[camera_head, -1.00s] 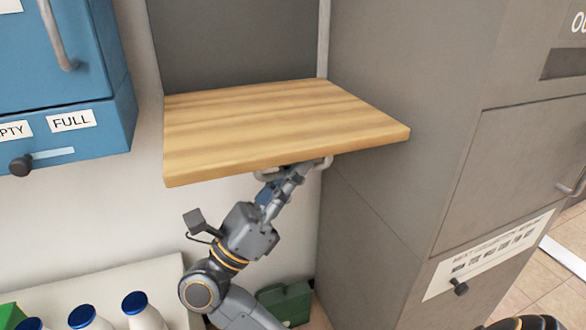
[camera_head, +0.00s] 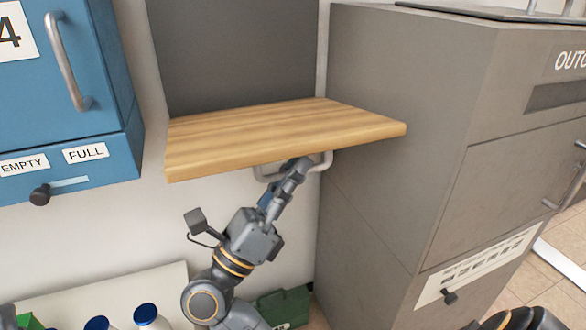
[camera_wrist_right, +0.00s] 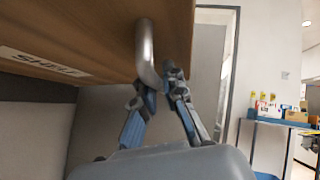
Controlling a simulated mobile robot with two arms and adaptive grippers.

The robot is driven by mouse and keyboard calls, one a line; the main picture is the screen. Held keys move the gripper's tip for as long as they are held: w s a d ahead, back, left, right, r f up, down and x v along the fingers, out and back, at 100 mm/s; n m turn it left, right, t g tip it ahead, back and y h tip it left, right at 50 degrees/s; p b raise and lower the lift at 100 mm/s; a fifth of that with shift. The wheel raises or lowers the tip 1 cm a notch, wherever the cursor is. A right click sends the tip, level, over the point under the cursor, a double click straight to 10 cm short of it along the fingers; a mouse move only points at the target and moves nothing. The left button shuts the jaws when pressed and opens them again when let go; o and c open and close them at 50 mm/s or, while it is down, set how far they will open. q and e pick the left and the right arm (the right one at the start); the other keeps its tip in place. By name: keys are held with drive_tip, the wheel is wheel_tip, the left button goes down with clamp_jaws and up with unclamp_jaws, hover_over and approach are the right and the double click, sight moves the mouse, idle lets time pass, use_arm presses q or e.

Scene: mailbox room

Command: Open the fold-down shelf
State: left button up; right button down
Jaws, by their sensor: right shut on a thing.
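The wooden fold-down shelf (camera_head: 280,138) sticks out from a dark grey panel (camera_head: 235,50) on the wall, with its top face showing and looking roughly level. A metal bar handle (camera_head: 265,172) hangs under its front part. My right gripper (camera_head: 301,167) is below the shelf, shut on this handle. In the right wrist view, the fingers (camera_wrist_right: 160,85) close around the end of the handle (camera_wrist_right: 146,48), beneath the shelf's underside (camera_wrist_right: 90,30), which carries a "SHELF" label (camera_wrist_right: 40,62).
A blue cabinet (camera_head: 75,120) with a handle and black knob hangs at the left. A large grey cabinet (camera_head: 400,150) stands close against the shelf's right side. The shelf's top is bare.

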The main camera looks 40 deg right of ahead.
drive_tip(key=c, duration=1.7)
unclamp_jaws()
drive_tip(key=v, duration=0.7)
drive_tip(key=shift+w+a+f, duration=0.1)
drive_tip(key=shift+a+f, duration=0.15)
